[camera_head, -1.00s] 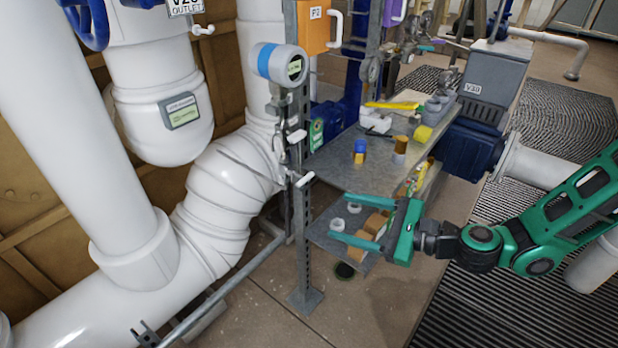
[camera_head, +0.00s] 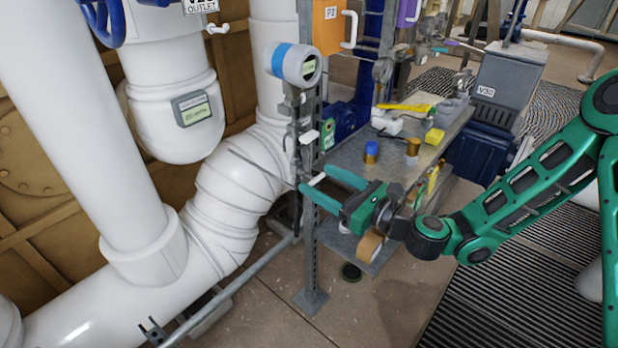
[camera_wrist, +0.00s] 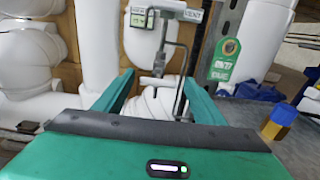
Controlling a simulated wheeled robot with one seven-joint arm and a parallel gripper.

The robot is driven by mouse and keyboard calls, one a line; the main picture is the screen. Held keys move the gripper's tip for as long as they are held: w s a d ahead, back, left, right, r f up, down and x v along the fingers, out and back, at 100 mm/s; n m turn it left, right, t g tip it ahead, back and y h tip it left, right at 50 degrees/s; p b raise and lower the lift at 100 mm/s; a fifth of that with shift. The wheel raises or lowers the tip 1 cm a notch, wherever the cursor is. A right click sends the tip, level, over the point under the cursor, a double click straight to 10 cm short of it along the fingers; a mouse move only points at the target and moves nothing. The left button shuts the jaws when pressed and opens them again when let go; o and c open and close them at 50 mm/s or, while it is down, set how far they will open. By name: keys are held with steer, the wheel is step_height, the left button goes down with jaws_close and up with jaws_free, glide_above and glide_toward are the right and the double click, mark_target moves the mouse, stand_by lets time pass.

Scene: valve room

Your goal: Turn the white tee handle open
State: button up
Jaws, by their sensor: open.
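Two small white tee handles sit on the thin valve piping by the slotted metal post. The upper one (camera_head: 310,137) is clear of my gripper; it also shows at the top of the wrist view (camera_wrist: 160,6), near a VENT tag. The lower one (camera_wrist: 156,82) appears between and beyond my fingertips in the wrist view, and is partly hidden by my gripper in the head view. My gripper (camera_head: 315,180) is open, its two green fingers pointing left at the post. I cannot tell whether a finger touches the handle.
The slotted post (camera_head: 312,250) carries a round gauge (camera_head: 297,65). Large white pipes (camera_head: 240,180) stand behind and left. A grey bench (camera_head: 345,158) with a blue-topped fitting (camera_head: 371,152) and loose parts lies close behind my gripper. A green tag (camera_wrist: 226,60) hangs right of the piping.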

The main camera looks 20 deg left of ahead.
mark_target(312, 177)
steer(key=shift+x, duration=1.1)
steer(key=shift+s+a, duration=0.1)
